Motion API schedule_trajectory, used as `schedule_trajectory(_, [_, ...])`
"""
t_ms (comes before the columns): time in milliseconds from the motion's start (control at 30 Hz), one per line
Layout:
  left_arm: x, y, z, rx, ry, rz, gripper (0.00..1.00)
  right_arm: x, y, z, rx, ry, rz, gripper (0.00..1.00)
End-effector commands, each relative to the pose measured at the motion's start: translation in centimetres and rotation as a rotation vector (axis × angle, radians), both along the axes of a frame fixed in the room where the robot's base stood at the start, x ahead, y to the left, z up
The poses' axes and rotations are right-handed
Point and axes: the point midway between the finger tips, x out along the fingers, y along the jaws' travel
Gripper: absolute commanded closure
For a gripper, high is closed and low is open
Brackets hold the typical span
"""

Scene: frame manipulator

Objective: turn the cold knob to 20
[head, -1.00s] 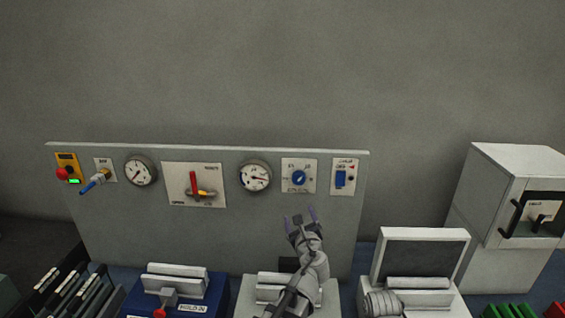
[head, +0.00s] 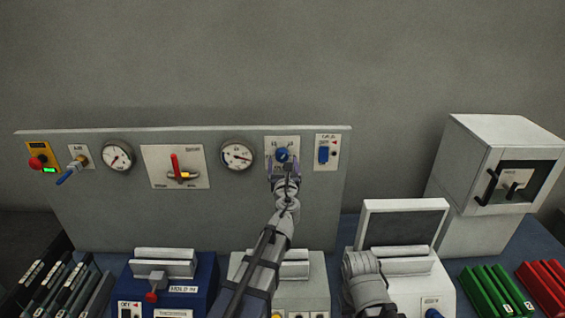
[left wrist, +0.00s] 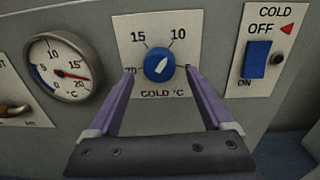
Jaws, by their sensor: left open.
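The cold knob (left wrist: 159,64) is a round blue dial with a white pointer on a white plate marked 15, 10 and "COLD °C". Its pointer leans up and slightly right, between the 15 and 10 marks. In the head view the knob (head: 282,155) sits on the right part of the grey panel. My left gripper (left wrist: 160,72) is open, its two purple fingers on either side of the knob, with a gap to each side. The lower left number is partly hidden by a finger. My right gripper is not clearly visible; a grey arm part (head: 366,280) shows at lower right.
A gauge (left wrist: 68,70) is left of the knob, and a blue COLD switch (left wrist: 256,58) is right of it. A red-handled lever (head: 176,167) is further left on the panel (head: 100,215). A white cabinet (head: 490,160) stands at right.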

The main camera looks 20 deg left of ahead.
Motion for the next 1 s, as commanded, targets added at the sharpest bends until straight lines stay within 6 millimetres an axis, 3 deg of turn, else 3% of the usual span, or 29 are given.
schedule_trajectory(100, [1.46,0.5,0.0,0.0,0.0,0.002,0.15,0.0,0.0,0.0,0.0,0.0,0.0,0.5])
schedule_trajectory(400, [1.57,0.6,0.0,-0.001,0.0,0.001,0.17,0.0,0.0,0.0,0.0,0.0,0.0,0.5])
schedule_trajectory(1000, [1.56,0.57,0.0,-0.001,0.0,0.001,0.84,0.0,0.0,0.0,0.0,0.0,0.0,0.5])
